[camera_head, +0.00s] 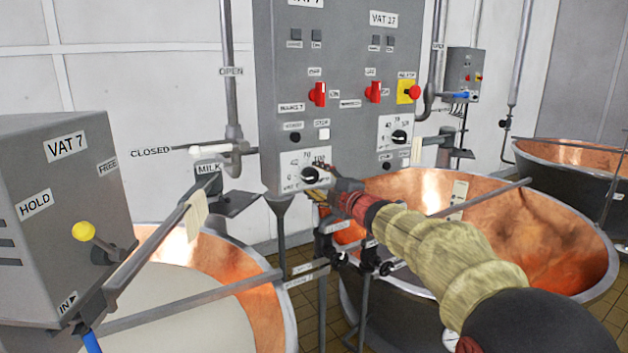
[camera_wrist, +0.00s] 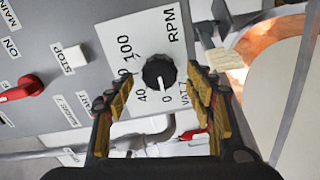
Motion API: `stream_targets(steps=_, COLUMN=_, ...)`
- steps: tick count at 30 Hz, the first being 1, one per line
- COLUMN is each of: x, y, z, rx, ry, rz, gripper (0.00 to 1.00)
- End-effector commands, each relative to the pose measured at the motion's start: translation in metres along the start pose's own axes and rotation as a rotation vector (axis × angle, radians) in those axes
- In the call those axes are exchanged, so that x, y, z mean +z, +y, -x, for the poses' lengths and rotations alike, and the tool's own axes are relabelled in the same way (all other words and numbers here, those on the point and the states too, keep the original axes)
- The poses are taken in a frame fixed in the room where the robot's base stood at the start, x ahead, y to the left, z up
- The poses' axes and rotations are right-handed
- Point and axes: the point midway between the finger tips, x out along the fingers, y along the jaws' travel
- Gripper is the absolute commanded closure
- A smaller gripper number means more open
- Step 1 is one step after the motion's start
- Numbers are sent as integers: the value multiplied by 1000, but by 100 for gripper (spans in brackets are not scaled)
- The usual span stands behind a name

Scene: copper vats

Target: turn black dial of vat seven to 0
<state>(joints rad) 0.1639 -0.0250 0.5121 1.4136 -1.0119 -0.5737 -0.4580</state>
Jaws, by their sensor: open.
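The black dial of vat seven (camera_head: 311,175) sits on a white RPM scale plate (camera_head: 295,160) at the lower left of the grey control cabinet (camera_head: 345,60). In the wrist view the dial (camera_wrist: 159,72) lies between and beyond my open fingers, with a white pointer mark on its lower part. The plate (camera_wrist: 125,30) shows 100, 40 and 0 around it. My gripper (camera_head: 325,190) is just below and right of the dial in the head view; in the wrist view my gripper (camera_wrist: 157,95) is open and empty. I cannot tell whether a finger touches the dial.
A second dial (camera_head: 399,136) sits on the cabinet's right. Red switches (camera_head: 317,94) and a white STOP button (camera_wrist: 74,57) are near the vat seven dial. A grey VAT 7 box (camera_head: 60,210) with a yellow knob (camera_head: 83,231) stands left. Copper vats (camera_head: 500,220) lie below.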

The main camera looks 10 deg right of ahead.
Motion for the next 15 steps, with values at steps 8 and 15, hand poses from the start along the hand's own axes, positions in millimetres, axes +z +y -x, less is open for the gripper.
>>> stream_targets(steps=8, x=0, y=0, z=56, rx=0, ry=-2, rz=1, gripper=46)
stream_targets(steps=15, x=0, y=0, z=90, rx=0, ry=-1, rz=1, gripper=46)
